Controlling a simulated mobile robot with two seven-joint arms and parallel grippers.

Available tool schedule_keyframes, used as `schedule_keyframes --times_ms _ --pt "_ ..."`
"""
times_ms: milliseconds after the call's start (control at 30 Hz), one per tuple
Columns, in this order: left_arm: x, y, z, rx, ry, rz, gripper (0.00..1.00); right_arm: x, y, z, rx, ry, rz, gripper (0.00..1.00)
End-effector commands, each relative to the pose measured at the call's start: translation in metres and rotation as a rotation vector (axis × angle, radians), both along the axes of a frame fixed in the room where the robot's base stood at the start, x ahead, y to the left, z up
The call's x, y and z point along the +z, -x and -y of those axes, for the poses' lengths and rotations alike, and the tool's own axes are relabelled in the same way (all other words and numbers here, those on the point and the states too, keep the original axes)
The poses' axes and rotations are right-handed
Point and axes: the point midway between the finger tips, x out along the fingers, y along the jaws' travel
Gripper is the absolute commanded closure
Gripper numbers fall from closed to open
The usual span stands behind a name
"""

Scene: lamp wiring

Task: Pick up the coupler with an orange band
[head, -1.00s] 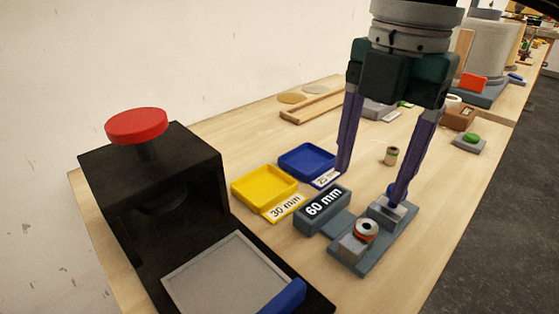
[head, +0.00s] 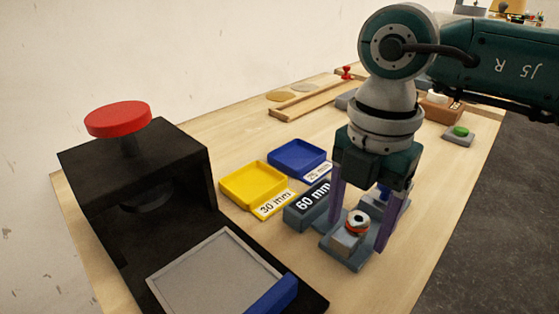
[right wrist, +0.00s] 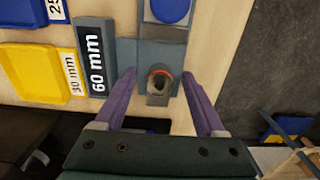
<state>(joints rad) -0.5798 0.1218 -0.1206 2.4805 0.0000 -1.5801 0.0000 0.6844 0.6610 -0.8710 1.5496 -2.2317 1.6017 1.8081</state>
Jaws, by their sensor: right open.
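The coupler with an orange band (head: 357,222) rests upright on a grey-blue fixture (head: 346,259) near the front edge of the bench. My right gripper (head: 359,237) is open, pointing down, with one purple finger on each side of the coupler. In the right wrist view the coupler (right wrist: 160,80) lies between the fingertips (right wrist: 158,75), with a gap to both. The coupler's lower part is hard to make out. My left gripper is not in view.
A block marked 60 mm (head: 308,205) stands close left of the fixture. Yellow (head: 254,182) and blue (head: 298,155) trays lie behind it. A black press with a red knob (head: 118,118) is at left. A green button (head: 461,131) sits at the back right.

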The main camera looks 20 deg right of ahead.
Motion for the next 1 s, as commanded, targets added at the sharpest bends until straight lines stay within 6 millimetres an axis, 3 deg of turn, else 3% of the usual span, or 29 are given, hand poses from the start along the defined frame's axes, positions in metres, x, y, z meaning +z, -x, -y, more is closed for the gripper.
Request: schedule_keyframes --times_ms 67,667,1000 --pt "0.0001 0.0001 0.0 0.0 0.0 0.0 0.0 0.0004 0.0 -0.0002 0.0 0.0 0.0 0.3" --pt "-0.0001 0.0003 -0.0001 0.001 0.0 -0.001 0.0 0.0008 -0.0001 -0.0003 0.0 -0.001 0.0 0.98" --pt "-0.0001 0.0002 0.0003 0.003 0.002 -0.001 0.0 0.0008 -0.0001 -0.0003 0.0 -0.001 0.0 1.0"
